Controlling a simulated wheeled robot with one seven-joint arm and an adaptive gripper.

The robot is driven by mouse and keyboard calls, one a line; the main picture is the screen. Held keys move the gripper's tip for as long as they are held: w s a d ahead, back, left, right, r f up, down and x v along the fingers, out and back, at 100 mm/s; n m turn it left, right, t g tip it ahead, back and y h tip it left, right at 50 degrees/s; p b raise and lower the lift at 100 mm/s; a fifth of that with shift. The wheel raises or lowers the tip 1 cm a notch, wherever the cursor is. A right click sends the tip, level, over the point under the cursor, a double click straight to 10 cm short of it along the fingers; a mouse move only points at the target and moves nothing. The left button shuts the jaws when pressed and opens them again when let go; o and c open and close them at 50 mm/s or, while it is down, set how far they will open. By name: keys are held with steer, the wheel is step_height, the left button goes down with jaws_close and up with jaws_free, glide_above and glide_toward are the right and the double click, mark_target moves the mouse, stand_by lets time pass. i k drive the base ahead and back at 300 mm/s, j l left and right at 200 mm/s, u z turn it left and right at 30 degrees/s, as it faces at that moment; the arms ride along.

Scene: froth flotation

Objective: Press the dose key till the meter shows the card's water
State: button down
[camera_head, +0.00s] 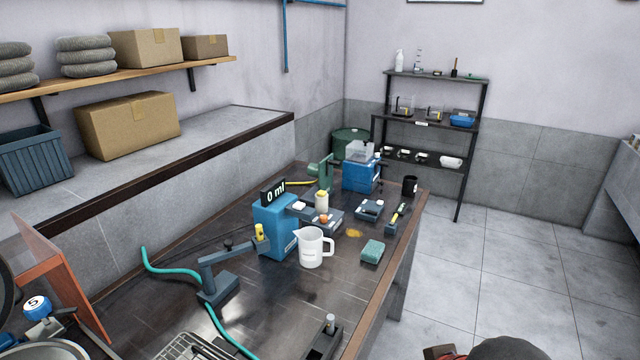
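The blue dosing unit (275,228) stands on the dark bench, and its black meter (274,192) on top reads "0 ml". A small pale part (299,206) sticks out from its upper right side; I cannot tell whether this is the dose key. A white jug (311,248) stands upright on the bench in front of the unit, its handle to the right. Its contents do not show. I cannot make out a card with a water amount in this view. My gripper is not in view.
Near the unit are a grey stand (220,280) with a teal hose, a green sponge (372,251), a black cup (409,186) and a blue machine (361,175). A wire rack (190,347) lies at the front. Open floor (480,260) is right of the bench.

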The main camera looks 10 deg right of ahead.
mark_target(298, 205)
steer(key=i+l, duration=0.35)
steer(key=i+l+u, duration=0.1)
steer(key=i+l, duration=0.25)
steer(key=l, duration=0.2)
